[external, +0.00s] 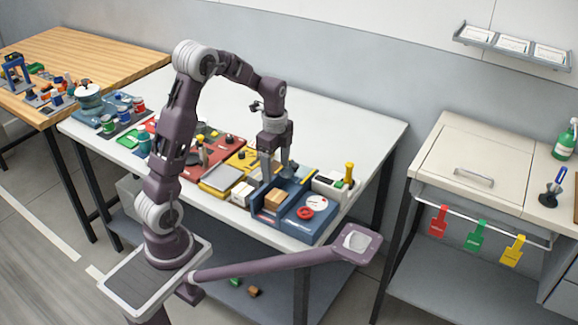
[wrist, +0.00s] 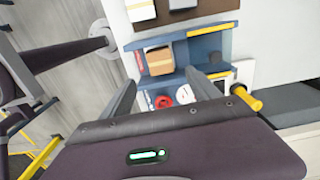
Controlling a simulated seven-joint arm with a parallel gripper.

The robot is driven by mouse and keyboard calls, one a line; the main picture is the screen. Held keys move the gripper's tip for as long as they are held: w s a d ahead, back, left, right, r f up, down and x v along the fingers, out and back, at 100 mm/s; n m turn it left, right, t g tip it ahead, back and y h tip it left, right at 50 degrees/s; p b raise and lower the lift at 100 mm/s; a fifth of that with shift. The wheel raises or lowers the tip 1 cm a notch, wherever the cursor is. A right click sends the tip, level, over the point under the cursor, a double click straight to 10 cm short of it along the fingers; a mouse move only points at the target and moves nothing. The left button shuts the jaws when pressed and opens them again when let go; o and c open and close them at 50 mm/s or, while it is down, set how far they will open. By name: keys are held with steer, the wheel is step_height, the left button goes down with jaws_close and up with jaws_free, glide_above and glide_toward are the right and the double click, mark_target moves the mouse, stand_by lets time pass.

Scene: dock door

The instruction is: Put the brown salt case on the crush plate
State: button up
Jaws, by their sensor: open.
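A brown box (external: 275,199), which looks like the brown salt case, sits in the left bay of a blue station at the table's front right; it also shows in the wrist view (wrist: 160,61). In the right bay are a white round disc (external: 317,203) and a red ring (external: 305,213). I cannot tell for sure which part is the crush plate. My gripper (external: 277,173) is open and empty, pointing down above the blue station near the brown box. In the wrist view its fingers (wrist: 160,78) stand apart, with the box beyond them.
White boxes (external: 242,193) stand just left of the station. A white block with a yellow-handled post (external: 348,173) is on its right. Yellow and red stations (external: 190,150) lie further left. The table's back right (external: 350,130) is clear.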

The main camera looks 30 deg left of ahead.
steer(key=s+a+r+n+t, duration=0.1)
steer(key=s+r+n+t, duration=0.1)
steer(key=s+r+n, duration=0.6)
steer(key=s+a+r+n+t, duration=0.1)
steer(key=s+n, duration=0.4)
steer(key=s, duration=0.1)
steer(key=s+r+n+t, duration=0.2)
steer(key=s+n, duration=0.3)
steer(key=s, duration=0.1)
steer(key=shift+s+a+r+t, duration=0.3)
steer(key=shift+s+a, duration=0.05)
steer(key=shift+s, duration=0.05)
